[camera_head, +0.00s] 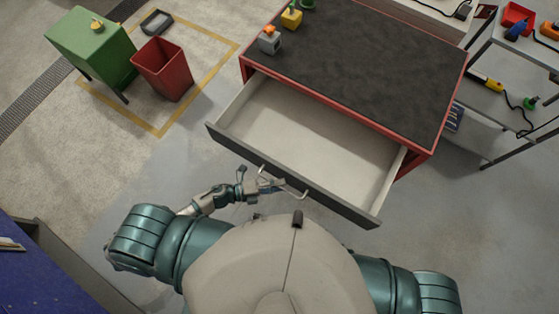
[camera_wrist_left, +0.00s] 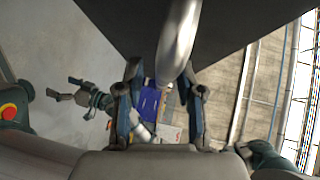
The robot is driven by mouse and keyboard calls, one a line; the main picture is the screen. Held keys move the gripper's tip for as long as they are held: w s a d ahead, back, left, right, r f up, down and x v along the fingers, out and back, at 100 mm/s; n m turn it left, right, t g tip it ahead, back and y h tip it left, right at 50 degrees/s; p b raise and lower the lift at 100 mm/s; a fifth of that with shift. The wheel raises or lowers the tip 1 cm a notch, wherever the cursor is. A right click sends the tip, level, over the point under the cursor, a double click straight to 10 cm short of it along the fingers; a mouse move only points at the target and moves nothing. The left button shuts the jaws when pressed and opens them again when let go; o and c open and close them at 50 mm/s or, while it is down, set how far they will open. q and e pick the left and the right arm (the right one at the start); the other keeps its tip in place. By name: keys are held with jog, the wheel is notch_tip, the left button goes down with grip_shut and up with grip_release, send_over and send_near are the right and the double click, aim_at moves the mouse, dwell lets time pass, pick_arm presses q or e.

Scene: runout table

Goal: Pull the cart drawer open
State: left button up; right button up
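The drawer (camera_head: 320,130) of the red cart (camera_head: 432,154) stands well out, its pale, empty inside showing. Its dark front carries a silver bar handle (camera_head: 292,191). My left gripper (camera_head: 266,184) is at the left part of this handle. In the left wrist view the handle (camera_wrist_left: 178,40) runs down between the two fingers of the left gripper (camera_wrist_left: 163,88). The fingers are apart, with a gap showing on the left of the bar. My right gripper (camera_wrist_left: 60,88) shows small in the left wrist view, away from the handle, its fingers apart; it is hidden in the head view.
The cart's dark top (camera_head: 360,70) holds a grey block (camera_head: 269,42) and a yellow block (camera_head: 291,18). A red bin (camera_head: 163,70) and a green cabinet (camera_head: 92,48) stand at the upper left. A tool shelf (camera_head: 500,75) is at the right. Floor left of the drawer is clear.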

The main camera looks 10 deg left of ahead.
pick_arm(q)
jog(key=v, duration=1.1)
jog(key=shift+s, duration=0.15)
jog(key=shift+a, duration=0.2)
